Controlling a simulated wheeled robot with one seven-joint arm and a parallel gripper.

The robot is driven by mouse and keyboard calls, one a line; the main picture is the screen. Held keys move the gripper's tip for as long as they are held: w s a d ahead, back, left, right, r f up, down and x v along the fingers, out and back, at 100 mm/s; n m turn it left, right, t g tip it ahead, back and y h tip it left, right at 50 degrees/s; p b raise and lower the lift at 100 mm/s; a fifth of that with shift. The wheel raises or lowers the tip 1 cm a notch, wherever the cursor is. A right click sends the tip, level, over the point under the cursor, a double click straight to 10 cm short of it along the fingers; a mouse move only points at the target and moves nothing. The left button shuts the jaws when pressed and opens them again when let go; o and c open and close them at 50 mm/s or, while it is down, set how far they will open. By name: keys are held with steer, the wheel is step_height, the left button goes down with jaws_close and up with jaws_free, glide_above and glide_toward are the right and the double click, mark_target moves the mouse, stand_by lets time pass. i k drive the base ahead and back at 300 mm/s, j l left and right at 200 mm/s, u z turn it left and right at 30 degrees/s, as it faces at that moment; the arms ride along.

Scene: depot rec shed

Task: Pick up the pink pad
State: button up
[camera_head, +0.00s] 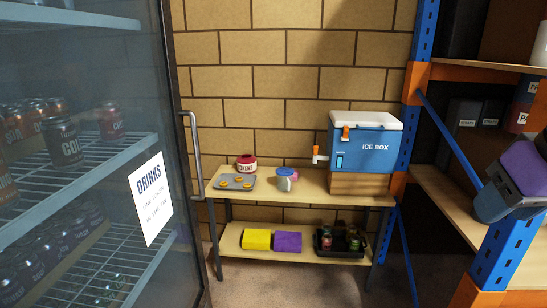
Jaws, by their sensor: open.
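I see no pad that is plainly pink. A purple pad (288,242) lies flat on the lower shelf of the wooden table against the brick wall. A yellow pad (257,239) lies just left of it. My gripper is not in view. Only a purple and grey part of my arm (510,188) shows at the right edge, far from the pads and in front of the blue rack.
The table (310,189) holds a tray (222,184) with yellow discs, a red jar (246,163), small cups (286,180) and an ice box (364,148). A black crate (342,254) of bottles stands right of the pads. A drinks fridge (180,60) and a shelving rack (497,250) flank the floor.

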mark_target(296, 174)
steer(key=i+l+u, duration=0.1)
steer(key=i+u, duration=0.35)
steer(key=i, duration=1.45)
steer(key=i+z, duration=0.2)
steer(key=i, duration=0.25)
steer(key=i+j+z, duration=0.1)
steer(key=i+z, duration=0.15)
steer(key=i, duration=0.15)
steer(key=i+j+z, duration=0.2)
steer(key=i, duration=0.25)
